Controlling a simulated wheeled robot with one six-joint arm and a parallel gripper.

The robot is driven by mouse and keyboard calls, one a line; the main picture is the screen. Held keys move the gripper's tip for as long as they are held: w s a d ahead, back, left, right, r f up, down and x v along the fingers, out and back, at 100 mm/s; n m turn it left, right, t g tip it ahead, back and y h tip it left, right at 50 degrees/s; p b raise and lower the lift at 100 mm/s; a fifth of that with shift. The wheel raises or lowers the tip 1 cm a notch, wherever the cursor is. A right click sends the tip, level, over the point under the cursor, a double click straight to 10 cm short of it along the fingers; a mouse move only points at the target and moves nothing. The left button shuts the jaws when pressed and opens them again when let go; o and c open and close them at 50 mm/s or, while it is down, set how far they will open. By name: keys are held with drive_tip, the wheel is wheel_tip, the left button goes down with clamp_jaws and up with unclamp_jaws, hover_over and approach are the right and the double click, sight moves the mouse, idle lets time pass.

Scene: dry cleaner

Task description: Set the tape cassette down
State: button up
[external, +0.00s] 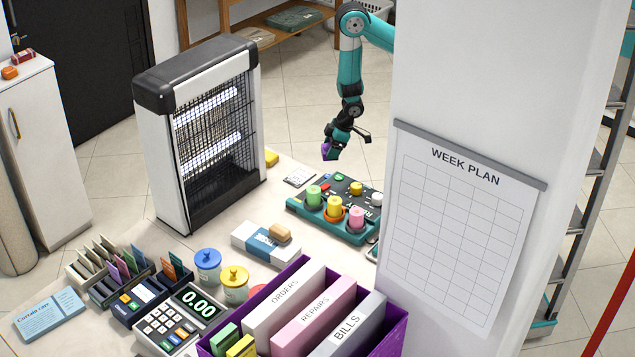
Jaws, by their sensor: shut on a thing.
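My gripper (346,142) hangs above the far side of the counter, behind the green tray of coloured spools, and points down. It is shut on a small purple thing (330,152), which I take to be the tape cassette. It is too small here to make out its face, and the gripper partly hides it. It is held in the air, clear of the counter. A flat white and grey rectangular piece (299,176) lies on the counter below and to the left of the gripper; I cannot tell what it is.
The green tray (300,207) with several upright spools stands near the gripper. A tall insect-lamp or heater (205,130) stands to the left. A pillar (480,70) blocks the right side.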

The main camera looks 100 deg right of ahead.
wheel_tip(320, 180, up, 27)
drive_tip(key=w+a+n+y+b, duration=0.1)
drive_tip(key=w+a+n, duration=0.1)
drive_tip(key=w+a, duration=0.45)
drive_tip(key=w+a+n+b, duration=0.2)
drive_tip(key=w+a, duration=0.1)
drive_tip(key=a, duration=0.6)
drive_tip(key=n+g+y+b, duration=0.1)
drive_tip(key=n+y+b, duration=0.1)
drive_tip(key=n, duration=0.3)
hover_over(323, 248)
drive_tip(key=s+d, duration=0.1)
wheel_tip(323, 248, down, 20)
drive_tip(key=shift+s+d+f, duration=0.1)
drive_tip(key=shift+f, duration=2.6)
drive_tip(key=shift+f, duration=0.1)
